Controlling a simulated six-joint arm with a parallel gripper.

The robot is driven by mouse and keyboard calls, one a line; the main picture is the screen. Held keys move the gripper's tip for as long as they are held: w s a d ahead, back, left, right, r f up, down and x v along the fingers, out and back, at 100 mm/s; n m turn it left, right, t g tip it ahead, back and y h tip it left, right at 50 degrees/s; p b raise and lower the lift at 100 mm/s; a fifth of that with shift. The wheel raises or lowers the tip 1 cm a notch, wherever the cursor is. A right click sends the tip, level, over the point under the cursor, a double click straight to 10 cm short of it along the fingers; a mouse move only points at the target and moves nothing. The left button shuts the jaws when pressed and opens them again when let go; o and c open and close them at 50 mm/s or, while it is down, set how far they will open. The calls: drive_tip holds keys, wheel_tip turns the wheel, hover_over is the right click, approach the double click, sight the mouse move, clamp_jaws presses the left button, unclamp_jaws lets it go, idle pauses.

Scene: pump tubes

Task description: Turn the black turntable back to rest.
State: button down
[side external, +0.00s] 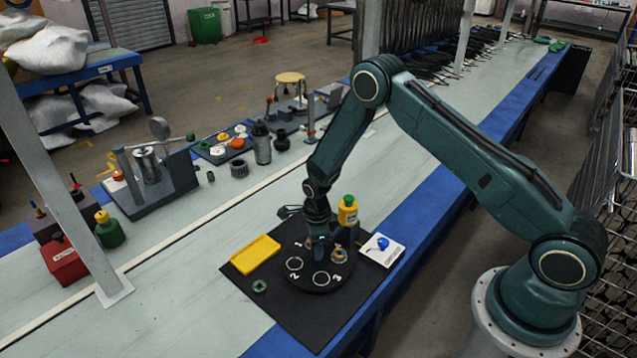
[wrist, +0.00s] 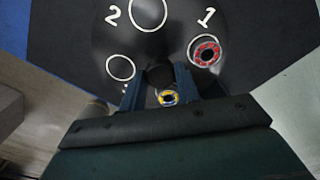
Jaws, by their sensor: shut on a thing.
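The black turntable (side external: 316,285) is a round disc on a dark mat, marked with white numerals 1, 2 and 3 and white rings. It also shows in the wrist view (wrist: 170,40). My gripper (side external: 319,243) reaches down over its middle. In the wrist view my gripper (wrist: 159,82) has its two fingers on either side of a dark knob (wrist: 159,75) at the disc's centre, shut on it. A red-ringed round piece (wrist: 206,51) sits by numeral 1. A small yellow-ringed piece (wrist: 168,97) shows just below the fingers, partly hidden by my gripper.
A yellow tray (side external: 255,254) lies left of the turntable and a green ring (side external: 260,286) in front of it. A yellow bottle (side external: 348,211) stands behind. A white card with a blue piece (side external: 382,248) lies to the right. The mat's front (side external: 315,325) is clear.

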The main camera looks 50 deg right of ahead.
drive_tip(key=shift+m, duration=0.7)
drive_tip(key=c, duration=1)
unclamp_jaws()
drive_tip(key=shift+r, duration=0.1)
drive_tip(key=shift+r, duration=6.8)
drive_tip(key=shift+r, duration=0.1)
